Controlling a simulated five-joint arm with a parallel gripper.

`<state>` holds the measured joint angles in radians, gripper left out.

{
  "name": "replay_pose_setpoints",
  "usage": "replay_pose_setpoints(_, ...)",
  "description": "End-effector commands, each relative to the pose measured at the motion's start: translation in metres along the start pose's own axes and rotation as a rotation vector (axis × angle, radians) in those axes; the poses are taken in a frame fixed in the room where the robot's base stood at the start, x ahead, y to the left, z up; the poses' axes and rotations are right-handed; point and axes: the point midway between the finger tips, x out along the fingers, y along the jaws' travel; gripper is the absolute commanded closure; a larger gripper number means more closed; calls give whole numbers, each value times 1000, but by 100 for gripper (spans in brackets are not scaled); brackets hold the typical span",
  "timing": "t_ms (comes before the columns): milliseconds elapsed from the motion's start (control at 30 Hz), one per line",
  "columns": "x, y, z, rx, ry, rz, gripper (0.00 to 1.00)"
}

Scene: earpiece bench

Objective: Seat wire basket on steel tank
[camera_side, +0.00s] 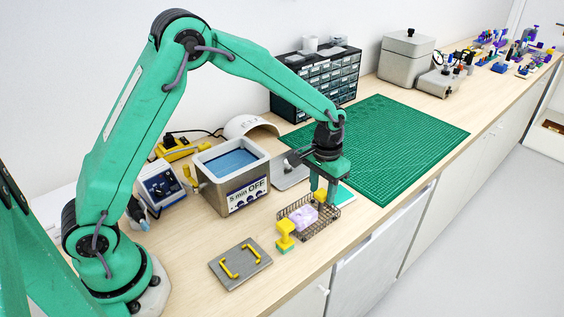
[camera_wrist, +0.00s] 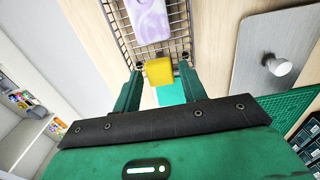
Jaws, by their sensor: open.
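The wire basket (camera_side: 320,227) stands on the bench, with a lilac block (camera_side: 303,216) lying in it. It has a yellow handle (camera_side: 285,231) at its near left end and another yellow handle (camera_side: 320,196) at its far right end. My gripper (camera_side: 326,190) is open at the far right handle. In the wrist view, the yellow block (camera_wrist: 159,71) of that handle lies between the open fingertips (camera_wrist: 160,78); I cannot tell whether they touch it. The steel tank (camera_side: 213,192), open on top with blue liquid inside, stands left of my gripper.
A grey plate with two yellow handles (camera_side: 233,274) lies in front of the tank. A blue-white device (camera_side: 159,185) stands left of it. A silver plate with a knob (camera_wrist: 255,42) lies beside the basket. A green mat (camera_side: 400,150) lies clear behind; the bench edge is close.

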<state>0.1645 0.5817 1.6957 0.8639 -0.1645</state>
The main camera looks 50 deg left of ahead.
Motion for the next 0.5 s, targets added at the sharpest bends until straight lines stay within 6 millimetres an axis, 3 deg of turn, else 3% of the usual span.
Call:
replay_pose_setpoints(167, 0, 0, 0, 0, 0, 0, 58)
replay_pose_setpoints(500, 0, 0, 0, 0, 0, 0, 92)
